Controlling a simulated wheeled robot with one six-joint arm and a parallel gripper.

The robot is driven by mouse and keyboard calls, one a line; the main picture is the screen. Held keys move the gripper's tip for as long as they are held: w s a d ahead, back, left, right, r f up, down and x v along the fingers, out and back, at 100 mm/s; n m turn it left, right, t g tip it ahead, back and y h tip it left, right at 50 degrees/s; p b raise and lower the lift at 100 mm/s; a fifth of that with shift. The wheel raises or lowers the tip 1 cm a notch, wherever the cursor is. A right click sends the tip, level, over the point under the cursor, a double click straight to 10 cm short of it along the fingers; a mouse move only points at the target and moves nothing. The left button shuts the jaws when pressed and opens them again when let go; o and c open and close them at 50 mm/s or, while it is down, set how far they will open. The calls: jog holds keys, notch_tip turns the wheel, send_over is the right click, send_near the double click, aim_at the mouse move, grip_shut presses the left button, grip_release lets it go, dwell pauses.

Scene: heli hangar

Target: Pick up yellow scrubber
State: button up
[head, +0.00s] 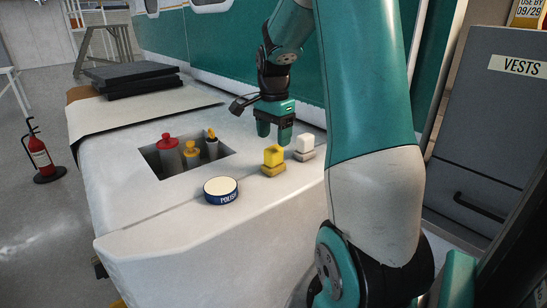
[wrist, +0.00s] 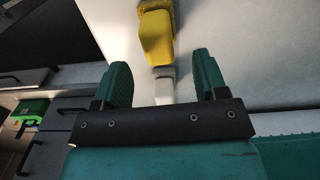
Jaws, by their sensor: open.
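In the wrist view the yellow scrubber (wrist: 156,40) lies beyond my fingertips at the top of the picture. A similar white scrubber (head: 305,144) stands just right of it; in the wrist view the white scrubber (wrist: 163,84) shows between my fingers. My gripper (head: 274,134) is open and empty, pointing down above and behind the scrubbers. In the wrist view its two fingers (wrist: 162,72) are spread apart, touching neither scrubber as far as I can see.
A blue-rimmed polish tin (head: 220,191) sits left of the yellow scrubber. A recess (head: 213,164) holds several red- and yellow-topped bottles. Dark flat panels (head: 132,78) lie at the far end. A grey vests cabinet (head: 498,130) stands right.

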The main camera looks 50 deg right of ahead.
aim_at(274, 147)
jog(key=shift+a+f+p, duration=0.15)
jog(key=shift+f+p, duration=1.05)
jog(key=shift+f, duration=1.9)
jog(key=c, duration=1.1)
notch_tip(274, 147, up, 20)
jog(key=b, duration=0.3)
jog(key=shift+b, duration=0.3)
